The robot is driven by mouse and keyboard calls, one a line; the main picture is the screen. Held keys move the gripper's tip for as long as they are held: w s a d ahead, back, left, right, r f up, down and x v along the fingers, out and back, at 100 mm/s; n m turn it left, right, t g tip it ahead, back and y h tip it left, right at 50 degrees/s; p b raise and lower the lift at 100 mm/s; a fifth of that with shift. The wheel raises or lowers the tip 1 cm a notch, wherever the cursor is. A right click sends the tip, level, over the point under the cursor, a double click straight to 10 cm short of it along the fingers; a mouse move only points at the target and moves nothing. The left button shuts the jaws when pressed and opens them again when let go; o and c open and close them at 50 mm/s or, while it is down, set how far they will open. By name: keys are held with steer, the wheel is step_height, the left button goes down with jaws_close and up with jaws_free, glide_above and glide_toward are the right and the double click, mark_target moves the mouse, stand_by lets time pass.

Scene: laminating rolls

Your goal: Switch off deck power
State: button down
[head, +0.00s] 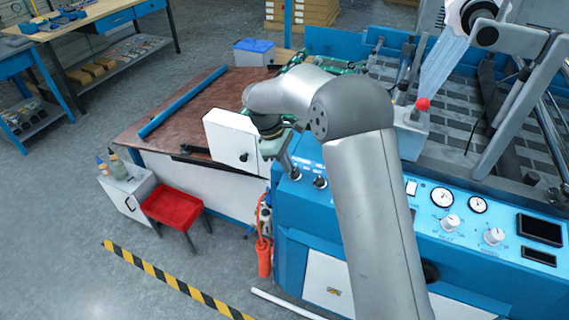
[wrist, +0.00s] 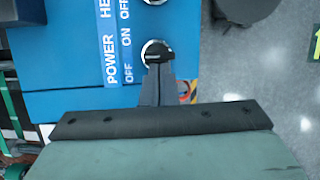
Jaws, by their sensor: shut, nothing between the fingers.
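The blue control panel carries a strip lettered "POWER" and "HE…" with "OFF" and "ON" marks. The power switch (wrist: 154,50), a black knob in a silver ring, sits beside "POWER" in the wrist view; in the head view it is the left knob (head: 295,174). My gripper (wrist: 159,70) is shut and empty, its fingertips right at the lower edge of this knob and partly covering it. I cannot tell whether they touch it. The knob's setting is unclear. In the head view my gripper (head: 287,164) is just above the panel's left end.
The second switch (head: 320,182) sits close to the right; its edge shows at the top of the wrist view (wrist: 154,2). Gauges (head: 442,197), white dials (head: 494,236) and a red-knobbed lever (head: 422,104) lie further right. A white box (head: 230,138) stands left of my gripper.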

steer(key=shift+w+d, duration=0.15)
steer(key=shift+d, duration=0.55)
steer(key=w+a+r, duration=0.2)
steer(key=a+r, duration=0.6)
steer(key=r, duration=0.1)
steer(key=shift+a+r, duration=0.2)
steer(key=shift+a, duration=0.05)
steer(key=w+d+m+b, duration=0.1)
steer(key=m, duration=0.1)
steer(key=w+d+m+g+y+b, duration=0.1)
steer(key=m, duration=0.1)
steer(key=w+d+m+y+b, duration=0.1)
steer(key=m+b, duration=0.1)
steer(key=shift+w+r, duration=0.1)
steer(key=shift+r, duration=0.2)
